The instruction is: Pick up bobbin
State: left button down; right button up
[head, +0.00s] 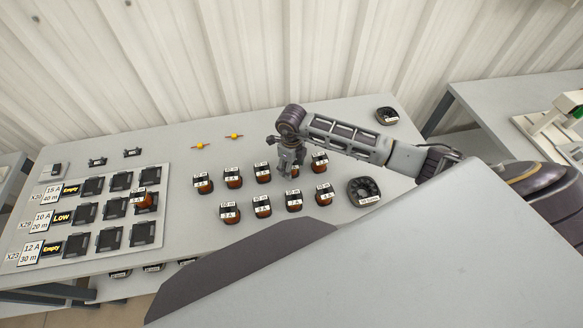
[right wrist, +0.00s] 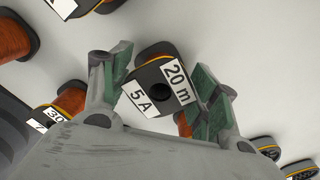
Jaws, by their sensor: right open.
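Several copper-wound bobbins with black flanges and white labels stand in two rows on the grey table; one is the front-row bobbin (head: 262,206). My right gripper (head: 289,167) is over the back row, pointing down, and mostly hides the bobbin beneath it. In the right wrist view, a bobbin labelled "20 m" and "5 A" (right wrist: 158,86) lies between the two green-padded fingers. The fingers are open around it, and a gap shows at the left finger; contact at the right finger is unclear. My left gripper is not in view.
A board (head: 160,237) at left has black slots and labels such as "10 A 20 m"; one bobbin (head: 143,200) sits in it. Neighbouring bobbins stand close to my right gripper. A round black spool (head: 364,191) stands right of the rows. Two small yellow parts (head: 234,136) lie behind.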

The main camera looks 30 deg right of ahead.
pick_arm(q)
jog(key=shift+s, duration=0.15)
pick_arm(e)
jog(key=c, duration=0.7)
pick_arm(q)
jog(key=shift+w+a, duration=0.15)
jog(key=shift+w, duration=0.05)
pick_arm(e)
jog(key=shift+c, duration=0.5)
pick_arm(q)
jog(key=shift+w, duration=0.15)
